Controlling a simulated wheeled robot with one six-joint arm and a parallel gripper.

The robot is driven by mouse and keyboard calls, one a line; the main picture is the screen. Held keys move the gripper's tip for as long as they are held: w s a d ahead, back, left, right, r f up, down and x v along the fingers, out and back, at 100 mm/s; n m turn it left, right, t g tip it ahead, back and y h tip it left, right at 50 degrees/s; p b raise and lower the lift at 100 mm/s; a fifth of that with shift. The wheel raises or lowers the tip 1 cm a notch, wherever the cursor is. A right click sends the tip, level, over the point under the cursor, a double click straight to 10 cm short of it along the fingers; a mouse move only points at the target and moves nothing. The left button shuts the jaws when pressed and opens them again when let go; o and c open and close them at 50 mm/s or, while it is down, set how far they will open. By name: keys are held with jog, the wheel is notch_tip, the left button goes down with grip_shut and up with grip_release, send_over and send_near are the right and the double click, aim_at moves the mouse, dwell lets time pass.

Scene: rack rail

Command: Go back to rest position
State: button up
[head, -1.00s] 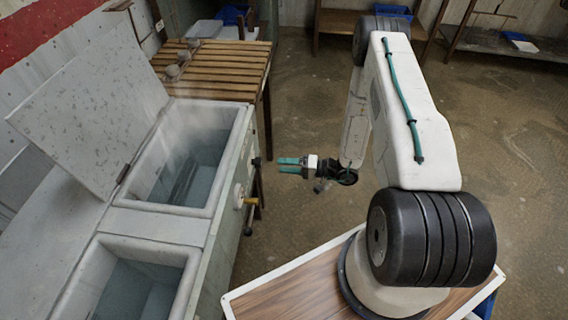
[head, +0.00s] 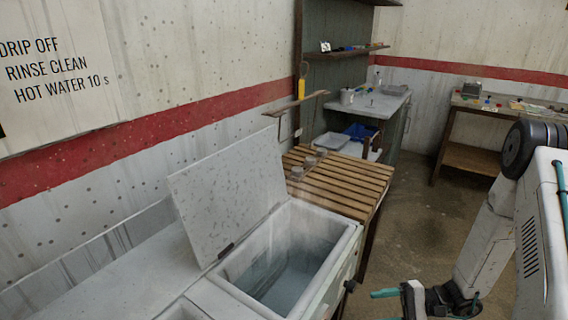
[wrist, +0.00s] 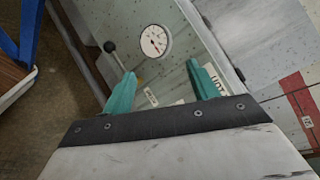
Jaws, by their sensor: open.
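My gripper (head: 384,306) is at the lower right of the head view, its teal fingers pointing left toward the tank cabinet's front. In the wrist view my gripper (wrist: 163,88) has its two teal fingers spread wide apart with nothing between them. Beyond the fingers is the cabinet front with a round white dial gauge (wrist: 155,41) and a dark-knobbed lever (wrist: 110,47). The fingers look apart from these. Part of my arm is cut off by the right edge of the head view.
An open water tank (head: 340,250) with its lid (head: 228,195) raised stands left of my gripper. A slatted wooden table (head: 345,185) is behind it. A shelf (head: 345,50), a counter (head: 385,103) and a workbench (head: 500,103) stand farther back. Bare floor (head: 415,215) lies between.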

jog(key=s+r+n+h, duration=0.2)
jog(key=s+r+h, duration=0.3)
jog(key=r, duration=0.7)
jog(key=s+r+n+h, duration=0.2)
jog(key=s+r+h, duration=0.3)
jog(key=s+r, duration=0.3)
jog(key=s+r+n+t+h, duration=0.1)
jog(key=s+r+h, duration=0.5)
jog(key=r, duration=0.9)
jog(key=shift+s+d+r+n, duration=0.15)
jog(key=shift+d+r+n, duration=0.25)
jog(key=shift+n, duration=0.4)
